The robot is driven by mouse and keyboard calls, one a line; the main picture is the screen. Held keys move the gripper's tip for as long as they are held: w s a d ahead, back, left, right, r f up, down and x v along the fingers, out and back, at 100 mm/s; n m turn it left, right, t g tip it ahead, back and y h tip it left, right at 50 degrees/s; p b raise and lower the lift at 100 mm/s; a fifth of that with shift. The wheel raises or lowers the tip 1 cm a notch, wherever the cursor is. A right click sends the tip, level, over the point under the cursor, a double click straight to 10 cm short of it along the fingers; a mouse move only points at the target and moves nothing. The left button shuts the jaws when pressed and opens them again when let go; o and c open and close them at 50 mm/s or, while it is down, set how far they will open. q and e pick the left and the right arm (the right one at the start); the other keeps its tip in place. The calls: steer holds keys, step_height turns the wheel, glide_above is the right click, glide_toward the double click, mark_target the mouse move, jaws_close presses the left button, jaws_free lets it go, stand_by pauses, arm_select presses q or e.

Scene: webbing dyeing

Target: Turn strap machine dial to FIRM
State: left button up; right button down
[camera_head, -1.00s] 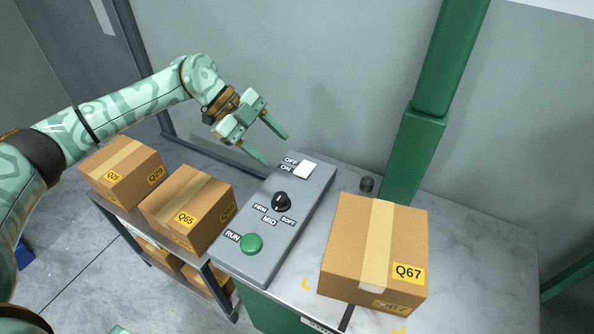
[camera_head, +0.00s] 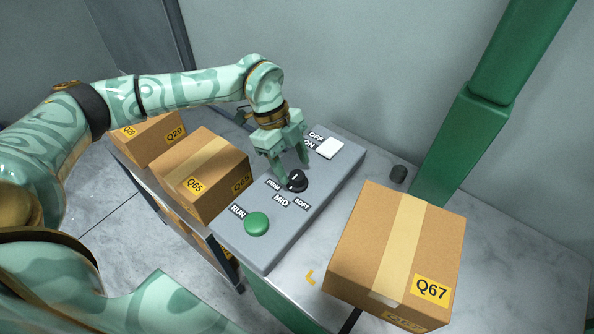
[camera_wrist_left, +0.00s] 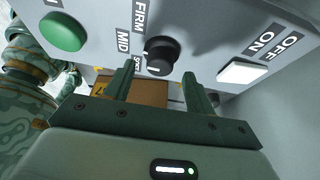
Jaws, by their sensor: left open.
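The strap machine's grey control panel (camera_head: 325,205) carries a black dial (camera_head: 296,181) with FIRM, MID and SOFT labels around it. The dial also shows in the left wrist view (camera_wrist_left: 162,55), just beyond the fingertips. Its white mark can be seen, but I cannot tell for certain which label it points to. My left gripper (camera_head: 293,178) is open, its fingers pointing down at the dial, one on either side in the wrist view. I cannot tell whether they touch it. My right gripper is not in view.
The panel also has a green RUN button (camera_head: 257,223) and a white OFF/ON switch (camera_head: 330,148). Box Q67 (camera_head: 362,240) stands right of the panel, near a green post (camera_head: 460,140). Box Q65 (camera_head: 185,182) and box Q29 (camera_head: 140,138) sit on a rack at left.

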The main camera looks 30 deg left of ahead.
arm_select(q)
steer(key=shift+x, duration=1.1)
steer(key=shift+c, duration=0.3)
steer(key=c, duration=0.9)
